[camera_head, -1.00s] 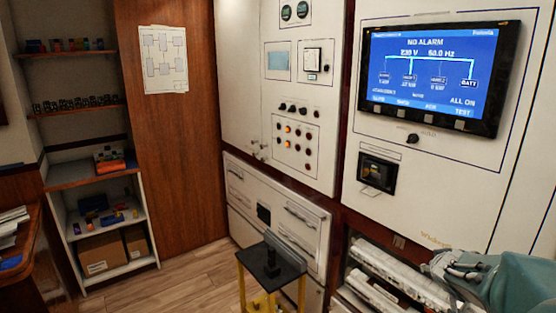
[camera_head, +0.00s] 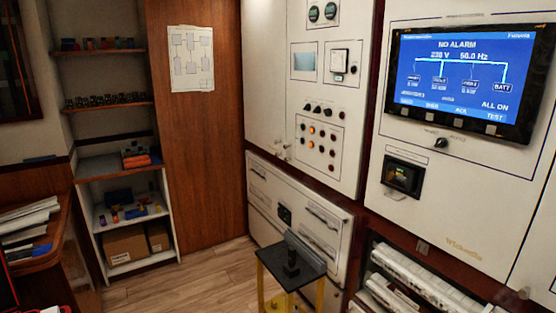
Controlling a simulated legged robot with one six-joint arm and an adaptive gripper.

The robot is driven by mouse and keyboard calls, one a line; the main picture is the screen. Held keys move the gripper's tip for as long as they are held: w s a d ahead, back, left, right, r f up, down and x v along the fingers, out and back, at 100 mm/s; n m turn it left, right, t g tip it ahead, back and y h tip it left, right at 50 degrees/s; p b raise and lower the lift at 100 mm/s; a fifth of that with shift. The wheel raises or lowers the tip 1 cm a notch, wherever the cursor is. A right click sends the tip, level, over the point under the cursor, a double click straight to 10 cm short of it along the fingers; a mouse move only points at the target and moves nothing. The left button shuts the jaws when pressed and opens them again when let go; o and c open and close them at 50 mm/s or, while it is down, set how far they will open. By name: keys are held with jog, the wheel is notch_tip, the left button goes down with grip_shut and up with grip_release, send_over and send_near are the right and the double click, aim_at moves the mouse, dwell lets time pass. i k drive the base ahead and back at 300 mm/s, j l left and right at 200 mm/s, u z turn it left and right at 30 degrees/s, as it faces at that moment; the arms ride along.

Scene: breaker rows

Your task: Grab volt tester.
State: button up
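A white cabinet with drawers (camera_head: 268,189) stands behind the stool, and open shelves of white breaker rows (camera_head: 418,283) are to its right. Shelves with small parts (camera_head: 128,232) stand at the left. A desk edge with papers (camera_head: 66,232) is at far left. Wooden floor (camera_head: 190,275) is clear left of the stool.

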aim_at(291, 262)
jog(key=z, duration=2.05)
jog(key=u, duration=2.2)
jog(key=j+z, duration=0.35)
jog(key=j, duration=0.7)
jog(key=i+j, duration=0.2)
jog(key=i+j+z, duration=0.1)
jog(key=j, duration=0.25)
jog(key=i+l+u, duration=0.15)
jog(key=i, duration=0.25)
jog(key=i+l+u, duration=0.15)
jog(key=i, duration=0.25)
jog(key=i+l+u, duration=0.15)
jog(key=i, duration=0.25)
jog(key=l, duration=0.1)
